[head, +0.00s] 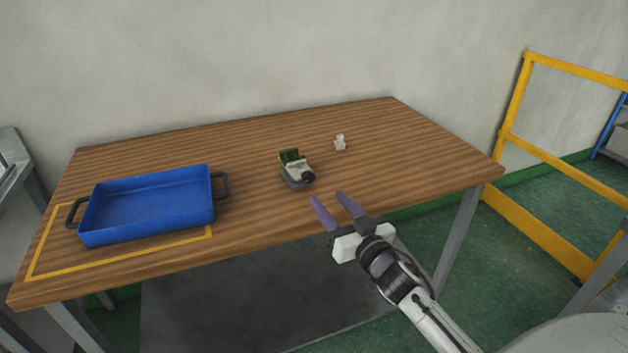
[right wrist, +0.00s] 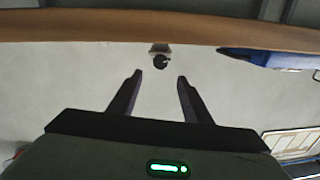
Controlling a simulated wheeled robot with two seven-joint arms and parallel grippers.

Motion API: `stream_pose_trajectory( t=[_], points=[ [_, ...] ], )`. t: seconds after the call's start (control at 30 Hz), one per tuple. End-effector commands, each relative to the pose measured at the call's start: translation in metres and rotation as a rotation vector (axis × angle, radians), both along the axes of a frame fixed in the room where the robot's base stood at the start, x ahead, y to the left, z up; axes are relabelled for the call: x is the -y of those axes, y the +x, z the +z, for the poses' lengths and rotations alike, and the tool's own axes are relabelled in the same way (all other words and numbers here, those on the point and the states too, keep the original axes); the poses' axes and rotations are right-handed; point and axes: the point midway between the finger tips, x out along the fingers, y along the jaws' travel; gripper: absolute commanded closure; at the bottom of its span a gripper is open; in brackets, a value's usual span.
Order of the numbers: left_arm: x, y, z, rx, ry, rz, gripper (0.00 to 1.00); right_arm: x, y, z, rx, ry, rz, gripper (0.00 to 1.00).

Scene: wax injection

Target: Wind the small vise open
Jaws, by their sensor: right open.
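The small vise (head: 296,171) stands on the wooden table (head: 400,150), right of the middle. It has a pale grey body, and a dark green piece shows at its back. A dark round knob (head: 308,178) faces the front edge. In the right wrist view the vise (right wrist: 160,48) shows small, with its dark knob (right wrist: 160,62) between and beyond the fingertips. My right gripper (head: 328,196) is open and empty, in front of the table edge and apart from the vise. How far the vise jaws are open cannot be made out. My left gripper is not in view.
A blue tray (head: 90,228) with dark handles stands at the left inside a yellow outline. A small white object (head: 340,142) stands behind and right of the vise. The table's right part is clear. A yellow railing (head: 512,135) stands to the right.

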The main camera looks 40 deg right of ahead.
Motion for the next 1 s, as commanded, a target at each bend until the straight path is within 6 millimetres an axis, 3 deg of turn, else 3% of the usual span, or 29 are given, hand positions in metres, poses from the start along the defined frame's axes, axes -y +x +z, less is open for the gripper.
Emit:
stream_pose_trajectory(
  t=[0.3, 0.5, 0.9, 1.0],
  points=[
    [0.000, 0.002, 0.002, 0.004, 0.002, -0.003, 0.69, 0.008, 0.058, 0.000, 0.000, 0.000, 0.000, 0.55],
    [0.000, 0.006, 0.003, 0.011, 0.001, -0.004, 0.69, 0.012, 0.083, -0.001, -0.003, 0.000, 0.000, 0.55],
    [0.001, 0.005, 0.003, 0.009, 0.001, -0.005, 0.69, 0.013, 0.091, -0.001, -0.004, 0.000, 0.001, 0.55],
    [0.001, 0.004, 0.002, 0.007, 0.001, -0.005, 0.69, 0.013, 0.091, -0.001, -0.004, 0.000, 0.001, 0.72]
  ],
)
